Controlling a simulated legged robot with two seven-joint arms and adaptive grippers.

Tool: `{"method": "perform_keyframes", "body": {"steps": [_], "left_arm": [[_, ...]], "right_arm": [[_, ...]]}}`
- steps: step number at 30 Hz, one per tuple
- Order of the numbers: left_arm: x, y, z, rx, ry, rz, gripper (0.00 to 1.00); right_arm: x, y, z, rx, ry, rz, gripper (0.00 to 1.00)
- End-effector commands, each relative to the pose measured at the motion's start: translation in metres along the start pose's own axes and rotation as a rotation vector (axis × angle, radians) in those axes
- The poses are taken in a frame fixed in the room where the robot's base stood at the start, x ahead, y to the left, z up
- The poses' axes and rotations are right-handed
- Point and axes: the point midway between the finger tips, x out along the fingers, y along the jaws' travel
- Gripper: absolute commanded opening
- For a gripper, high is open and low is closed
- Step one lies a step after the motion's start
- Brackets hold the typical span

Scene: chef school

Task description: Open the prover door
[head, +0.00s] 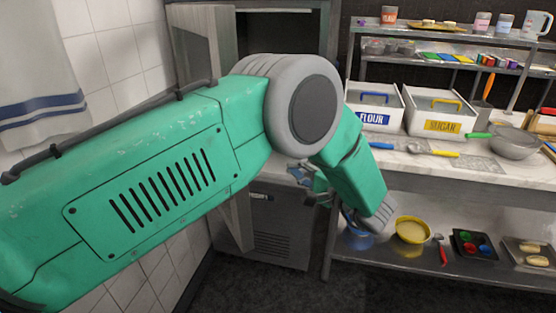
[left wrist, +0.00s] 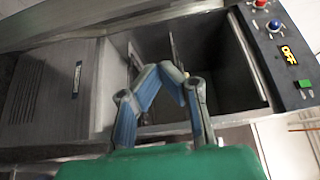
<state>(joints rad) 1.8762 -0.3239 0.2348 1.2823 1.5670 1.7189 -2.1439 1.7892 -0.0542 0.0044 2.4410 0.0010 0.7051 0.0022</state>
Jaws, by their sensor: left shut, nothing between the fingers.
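The prover (head: 282,228) is a grey metal cabinet at the back, left of the shelving, with a vented base. Its door (head: 190,48) stands open, swung out to the left, and the dark interior shows at the top. My left arm hides much of the door and opening. My left gripper (head: 300,172) is in front of the cabinet, mostly behind my own arm. In the left wrist view the closed fingers (left wrist: 173,72) are empty before the prover's dark opening (left wrist: 215,60). The door runs along the top of that view. My right gripper is not in view.
A control panel (left wrist: 284,45) with red and blue knobs is at the right in the left wrist view. A steel counter (head: 425,165) right of the prover carries flour (head: 372,117) and sugar (head: 434,125) bins. Its lower shelf holds bowls and trays. A tiled wall is at left.

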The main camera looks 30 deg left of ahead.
Motion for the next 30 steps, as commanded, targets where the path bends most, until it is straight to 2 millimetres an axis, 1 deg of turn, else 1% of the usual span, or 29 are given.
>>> {"method": "perform_keyframes", "body": {"steps": [5,12,14,15,18,21,24,30], "left_arm": [[0.032,-0.002,0.001,-0.001,-0.002,-0.003,0.0],[0.081,-0.003,-0.001,-0.001,0.0,-0.004,0.0],[0.092,-0.003,-0.001,-0.001,0.0,-0.006,0.0],[0.091,-0.004,0.008,0.005,0.003,-0.004,0.0],[0.094,-0.004,0.022,0.002,0.004,-0.004,0.0],[0.097,-0.003,0.032,0.0,0.003,-0.005,0.0],[0.098,-0.002,0.036,-0.002,0.003,-0.005,0.0],[0.099,-0.001,0.038,-0.003,0.003,-0.004,0.0]], "right_arm": [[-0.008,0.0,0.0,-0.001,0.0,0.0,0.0],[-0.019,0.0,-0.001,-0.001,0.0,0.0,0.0],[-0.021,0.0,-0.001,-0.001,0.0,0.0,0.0],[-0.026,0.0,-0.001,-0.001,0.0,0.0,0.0],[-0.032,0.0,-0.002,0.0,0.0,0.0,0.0],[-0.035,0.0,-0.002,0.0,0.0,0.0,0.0],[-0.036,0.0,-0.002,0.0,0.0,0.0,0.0],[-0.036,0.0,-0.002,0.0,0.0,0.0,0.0]]}}
